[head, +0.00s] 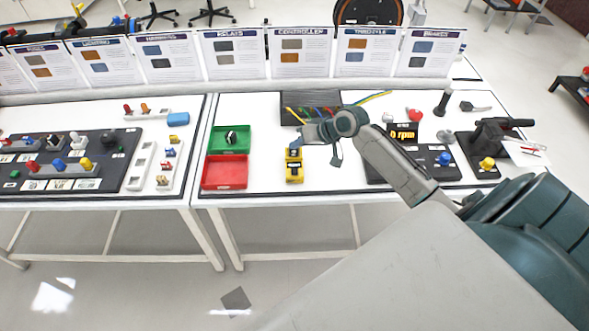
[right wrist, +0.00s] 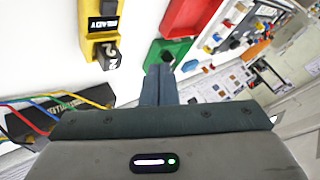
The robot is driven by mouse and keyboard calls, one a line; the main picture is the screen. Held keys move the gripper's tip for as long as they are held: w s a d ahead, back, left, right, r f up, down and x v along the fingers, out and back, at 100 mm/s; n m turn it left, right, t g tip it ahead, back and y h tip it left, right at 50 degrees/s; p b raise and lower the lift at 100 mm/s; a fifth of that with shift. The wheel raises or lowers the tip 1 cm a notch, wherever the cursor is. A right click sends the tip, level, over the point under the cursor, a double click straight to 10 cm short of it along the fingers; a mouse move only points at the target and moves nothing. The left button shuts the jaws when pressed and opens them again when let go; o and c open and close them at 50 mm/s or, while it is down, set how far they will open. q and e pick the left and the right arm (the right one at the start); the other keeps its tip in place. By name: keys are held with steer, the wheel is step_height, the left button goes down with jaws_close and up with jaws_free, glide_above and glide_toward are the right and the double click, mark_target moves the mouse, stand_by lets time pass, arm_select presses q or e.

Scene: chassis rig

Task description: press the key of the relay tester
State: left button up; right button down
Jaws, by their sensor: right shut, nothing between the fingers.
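The yellow relay tester (head: 294,178) stands on the white bench, just right of the red and green trays. It also shows at the top left of the right wrist view (right wrist: 88,42). A black block (right wrist: 109,57) with a pale mark sits at its end, beside a dark label. I cannot clearly make out which part is the key. My right gripper (head: 303,134) is shut and empty, above the bench just behind the tester in the head view. In the right wrist view its closed fingers (right wrist: 160,85) are apart from the tester. My left gripper is out of view.
The green tray (head: 216,141) holds a dark part (head: 231,137); the red tray (head: 224,174) is in front of it. A dark board (head: 312,97) with coloured wires lies behind the gripper. An rpm display (head: 404,134) stands to the right. Clear bench surrounds the tester's front.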

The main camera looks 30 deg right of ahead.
steer(key=shift+f, duration=0.1)
steer(key=b, duration=0.7)
glide_above(298, 172)
step_height(298, 172, down, 7)
steer(key=shift+w+f, duration=0.1)
steer(key=shift+f+b, duration=0.45)
steer(key=shift+f, duration=0.35)
steer(key=shift+f, duration=0.1)
stand_by(0.9)
steer(key=shift+f, duration=0.3)
steer(key=shift+f, duration=0.45)
stand_by(0.6)
stand_by(0.3)
steer(key=shift+r+p, duration=0.9)
